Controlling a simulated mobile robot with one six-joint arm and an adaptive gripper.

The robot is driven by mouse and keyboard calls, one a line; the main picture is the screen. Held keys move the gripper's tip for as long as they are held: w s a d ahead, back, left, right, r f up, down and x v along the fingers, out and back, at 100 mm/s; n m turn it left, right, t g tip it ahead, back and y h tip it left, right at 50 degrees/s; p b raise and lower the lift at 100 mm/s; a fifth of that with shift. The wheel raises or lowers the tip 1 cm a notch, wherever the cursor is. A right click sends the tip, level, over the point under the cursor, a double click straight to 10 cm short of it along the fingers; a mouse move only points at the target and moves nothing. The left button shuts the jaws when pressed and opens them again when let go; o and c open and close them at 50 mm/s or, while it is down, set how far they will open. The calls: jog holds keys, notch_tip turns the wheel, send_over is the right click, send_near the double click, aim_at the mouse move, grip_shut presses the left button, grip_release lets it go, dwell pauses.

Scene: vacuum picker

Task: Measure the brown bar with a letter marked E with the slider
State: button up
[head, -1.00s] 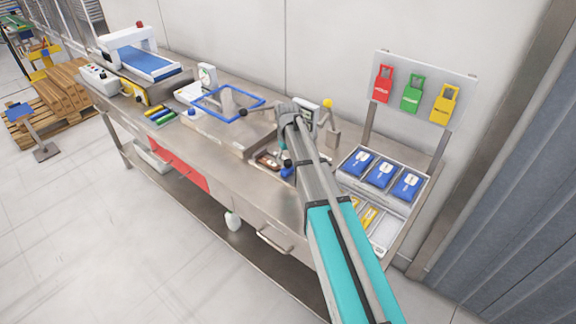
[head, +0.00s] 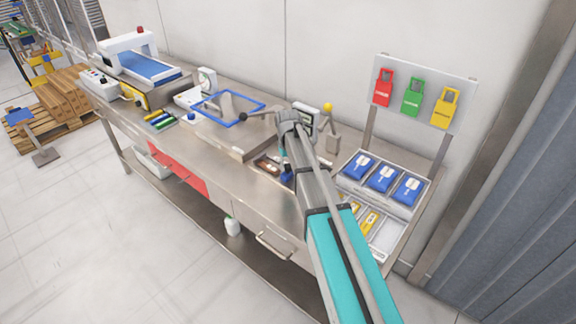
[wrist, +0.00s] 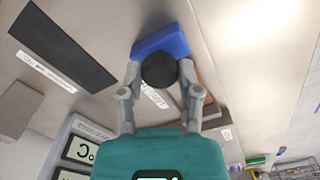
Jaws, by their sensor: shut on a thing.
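My gripper (wrist: 159,74) is shut on a round black knob (wrist: 159,70), with one finger on either side of it. The knob sits against a blue block (wrist: 165,42), which looks like the slider. A brown piece (wrist: 206,82) shows partly behind the right finger. In the head view, a brown bar (head: 267,165) lies in a shallow recess on the bench, left of my arm. I cannot read a letter on either. A digital readout (wrist: 82,149) stands at the lower left of the wrist view. My arm hides the gripper in the head view.
Blue packets (head: 381,177) lie in a tray on the right, below hanging red, green and yellow tags (head: 412,97). A blue frame (head: 228,106) and a small conveyor (head: 150,63) stand to the left.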

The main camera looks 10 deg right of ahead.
aim_at(288, 165)
grip_shut()
jog(key=shift+s+d, duration=0.85)
jog(key=shift+s, duration=0.2)
jog(key=o, duration=0.9)
grip_release()
jog(key=shift+o, duration=0.2)
jog(key=shift+w, duration=0.1)
jog(key=shift+w+a, duration=0.8)
jog(key=shift+w, duration=0.2)
notch_tip(288, 165, up, 14)
jog(key=p, duration=1.4)
jog(key=s+f+m+b, duration=0.1)
jog(key=s+f+b, duration=0.2)
jog(key=s, duration=0.9)
jog(key=s+f+m+b, duration=0.1)
jog(key=s+f+b, duration=0.2)
jog(key=s, duration=1)
jog(key=shift+d+m, duration=0.3)
jog(key=shift+d, duration=0.05)
